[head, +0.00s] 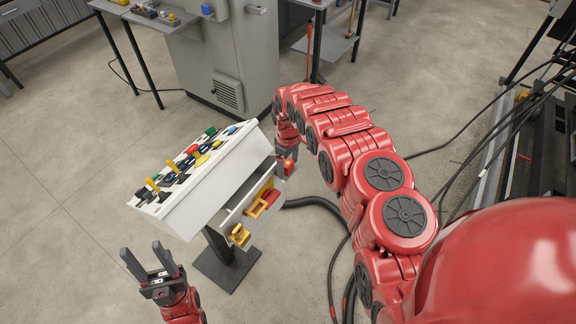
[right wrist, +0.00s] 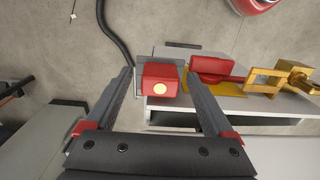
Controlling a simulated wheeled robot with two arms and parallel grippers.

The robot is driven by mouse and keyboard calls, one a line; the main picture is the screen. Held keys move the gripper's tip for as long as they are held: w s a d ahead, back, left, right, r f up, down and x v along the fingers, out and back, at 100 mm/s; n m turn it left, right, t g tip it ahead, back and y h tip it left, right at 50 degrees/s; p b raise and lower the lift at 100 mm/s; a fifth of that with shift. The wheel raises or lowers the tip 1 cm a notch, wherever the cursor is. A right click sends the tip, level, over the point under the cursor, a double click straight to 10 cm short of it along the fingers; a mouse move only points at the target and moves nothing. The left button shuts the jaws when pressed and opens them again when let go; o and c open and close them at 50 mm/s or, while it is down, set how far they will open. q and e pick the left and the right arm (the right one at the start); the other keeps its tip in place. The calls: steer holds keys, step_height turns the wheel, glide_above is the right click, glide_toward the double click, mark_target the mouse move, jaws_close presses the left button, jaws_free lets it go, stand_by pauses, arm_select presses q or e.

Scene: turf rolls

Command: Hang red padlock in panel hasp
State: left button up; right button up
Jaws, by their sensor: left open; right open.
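A red padlock (right wrist: 160,82) with a round brass spot on its face sits between the spread fingers of my right gripper (right wrist: 163,100) in the right wrist view. The fingers are open, with a gap beside it. A grey plate (right wrist: 142,76), perhaps the hasp, shows behind it; the shackle is hidden, so I cannot tell whether it passes through. In the head view the red padlock (head: 288,167) is at the right end of the white panel (head: 190,205), by my right gripper (head: 285,152). My left gripper (head: 152,262) is open and empty, left of the panel.
A red-and-yellow piece (head: 264,203) and a yellow one (head: 240,235) are on the panel's front ledge. Switches and yellow levers cover its sloped top. A grey cabinet (head: 225,60) stands behind. A black hose (head: 310,203) and cables cross the floor.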

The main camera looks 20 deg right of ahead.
jaws_close()
stand_by(0.5)
steer(key=shift+w+r, duration=0.1)
